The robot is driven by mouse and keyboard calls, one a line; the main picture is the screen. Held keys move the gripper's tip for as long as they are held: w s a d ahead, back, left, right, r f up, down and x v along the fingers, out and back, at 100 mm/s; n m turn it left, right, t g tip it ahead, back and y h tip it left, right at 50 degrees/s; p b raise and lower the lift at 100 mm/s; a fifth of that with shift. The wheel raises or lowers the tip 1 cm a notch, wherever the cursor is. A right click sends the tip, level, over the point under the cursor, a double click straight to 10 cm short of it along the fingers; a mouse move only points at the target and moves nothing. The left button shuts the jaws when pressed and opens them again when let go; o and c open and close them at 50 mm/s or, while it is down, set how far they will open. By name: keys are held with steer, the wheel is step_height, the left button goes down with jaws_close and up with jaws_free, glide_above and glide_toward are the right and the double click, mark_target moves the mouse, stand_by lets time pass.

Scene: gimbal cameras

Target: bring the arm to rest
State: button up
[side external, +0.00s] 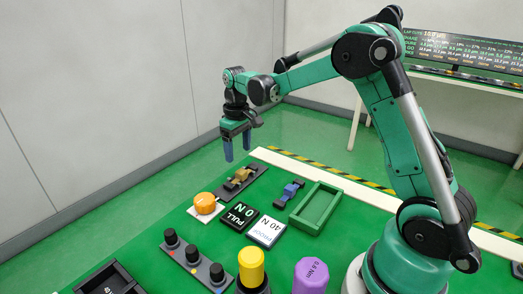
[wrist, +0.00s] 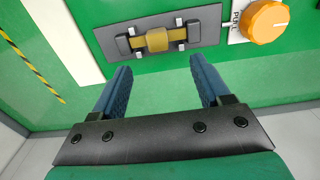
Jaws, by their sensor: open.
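My gripper (side external: 237,148) hangs from the raised green arm in the side view, pointing down above the far left part of the work table. Its two blue fingers stand apart with nothing between them. In the wrist view the open gripper (wrist: 158,88) shows both fingers, with green surface between them. A grey fixture (side external: 240,180) holding a tan-gold piece (side external: 242,174) lies on the table just below and to the right of the fingertips. The fixture (wrist: 117,42) and the tan-gold piece (wrist: 158,39) also show at the top of the wrist view, clear of the fingers.
A yellow knob (side external: 251,265) and a purple cylinder (side external: 311,276) stand at the front. The air around the gripper is clear.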

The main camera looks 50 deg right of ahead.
steer(key=s+a+r+t, duration=0.3)
steer(key=s+a, duration=0.2)
steer(key=s, duration=0.1)
steer(key=s+a+r+t, duration=0.3)
steer(key=s+a+t, duration=0.1)
steer(key=s, duration=0.3)
steer(key=shift+s+a, duration=0.2)
steer(key=shift+a, duration=0.65)
